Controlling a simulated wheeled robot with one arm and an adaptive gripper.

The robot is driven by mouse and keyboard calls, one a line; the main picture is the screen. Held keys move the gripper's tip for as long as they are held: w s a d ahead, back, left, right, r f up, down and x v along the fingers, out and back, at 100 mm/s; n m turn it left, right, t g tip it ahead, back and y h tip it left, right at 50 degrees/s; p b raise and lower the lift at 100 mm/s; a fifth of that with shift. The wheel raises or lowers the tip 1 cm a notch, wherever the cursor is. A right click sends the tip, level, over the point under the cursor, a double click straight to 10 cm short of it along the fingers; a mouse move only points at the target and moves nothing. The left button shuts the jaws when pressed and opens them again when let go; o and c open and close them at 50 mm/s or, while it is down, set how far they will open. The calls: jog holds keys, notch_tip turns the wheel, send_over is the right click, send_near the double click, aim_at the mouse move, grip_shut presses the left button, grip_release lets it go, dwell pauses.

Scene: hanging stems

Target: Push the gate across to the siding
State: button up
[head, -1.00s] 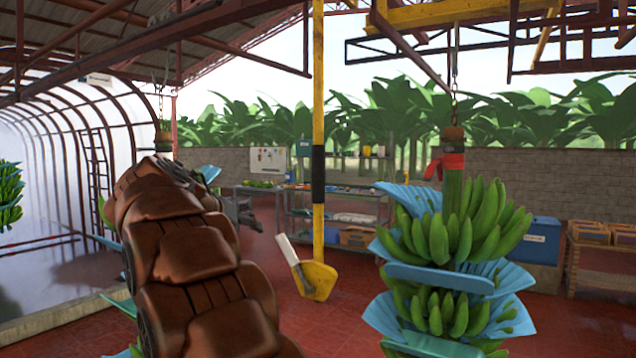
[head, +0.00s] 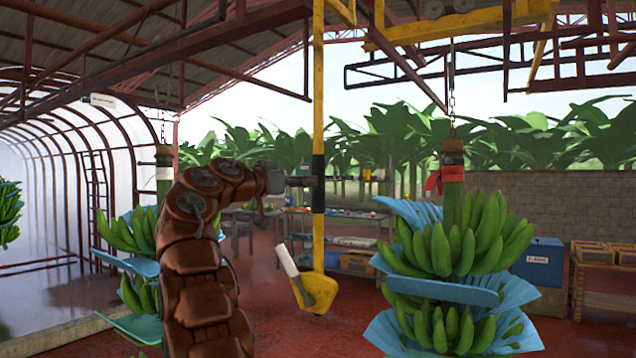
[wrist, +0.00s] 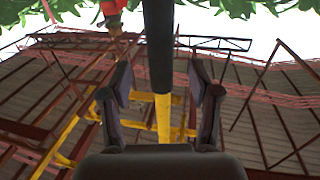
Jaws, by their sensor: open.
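A yellow pole (head: 318,95), which looks like the gate's handle, hangs upright from the overhead rails. It has a black sleeve (head: 318,195) and a yellow foot with a pale lever (head: 317,292) near the floor. My gripper (head: 303,182) is at the black sleeve, reaching from the left. In the wrist view my gripper (wrist: 160,98) is open, with a finger on each side of the sleeve (wrist: 158,45). Gaps show between fingers and sleeve there; contact in depth I cannot tell. The yellow overhead rail (head: 460,28) runs above right; which part is the siding is unclear.
A banana bunch with blue sheets (head: 455,235) hangs right of the pole, with a red ribbon (head: 445,179). Another bunch (head: 128,232) hangs left, partly behind my arm. A shelf (head: 350,240) and blue bin (head: 540,262) stand behind. Red floor lies open around the pole's foot.

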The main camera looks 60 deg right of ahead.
jog(key=d+p, duration=0.1)
jog(key=d, duration=0.2)
jog(key=s+d+p, duration=0.1)
jog(key=d, duration=0.1)
jog(key=shift+d+r+p, duration=0.1)
jog(key=shift+d+p, duration=0.25)
jog(key=shift+d, duration=0.5)
jog(key=shift+c, duration=0.4)
grip_shut()
